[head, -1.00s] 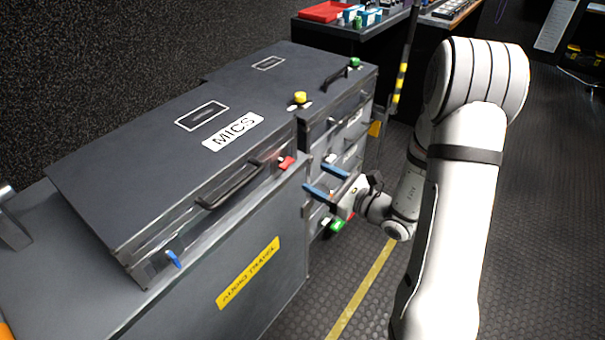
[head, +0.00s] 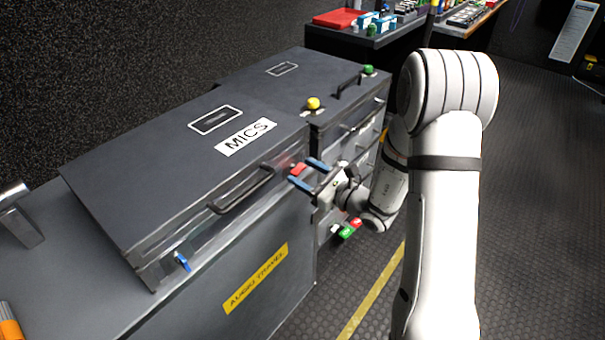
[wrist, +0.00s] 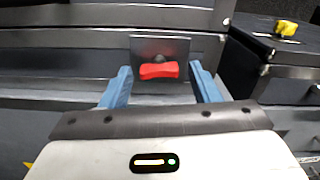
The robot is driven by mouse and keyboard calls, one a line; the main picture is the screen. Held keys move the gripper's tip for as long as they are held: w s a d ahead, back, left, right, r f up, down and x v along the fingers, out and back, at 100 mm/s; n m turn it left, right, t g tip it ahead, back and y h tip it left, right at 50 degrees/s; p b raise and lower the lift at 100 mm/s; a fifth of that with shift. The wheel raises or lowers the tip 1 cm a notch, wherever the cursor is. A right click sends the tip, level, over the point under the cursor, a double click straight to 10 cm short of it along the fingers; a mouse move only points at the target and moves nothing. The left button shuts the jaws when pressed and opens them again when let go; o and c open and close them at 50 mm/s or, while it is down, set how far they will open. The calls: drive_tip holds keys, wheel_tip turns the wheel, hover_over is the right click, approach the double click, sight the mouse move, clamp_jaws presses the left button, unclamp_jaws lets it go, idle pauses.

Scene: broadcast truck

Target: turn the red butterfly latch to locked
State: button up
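The red butterfly latch (head: 298,169) is on the front face of the MICS case, near its right end. In the wrist view the red latch (wrist: 159,71) lies horizontal on a grey metal plate (wrist: 178,47). My gripper (head: 309,172) is open, with its blue fingers on either side of the latch in the head view. In the wrist view my gripper (wrist: 160,88) has one finger left and one right of the latch, with a gap to each. I cannot tell how deep the fingertips reach beside it.
The MICS case (head: 190,158) has a black handle (head: 242,190) and a blue latch (head: 182,262) at its left. A yellow latch (head: 313,103) and a green one (head: 368,69) sit on the neighbouring case. Red and green buttons (head: 350,228) are below my gripper. Open floor lies to the right.

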drive_tip(key=c, duration=0.9)
drive_tip(key=shift+o, duration=0.2)
drive_tip(key=shift+m, duration=0.9)
drive_tip(key=o, duration=1)
drive_tip(key=v, duration=0.8)
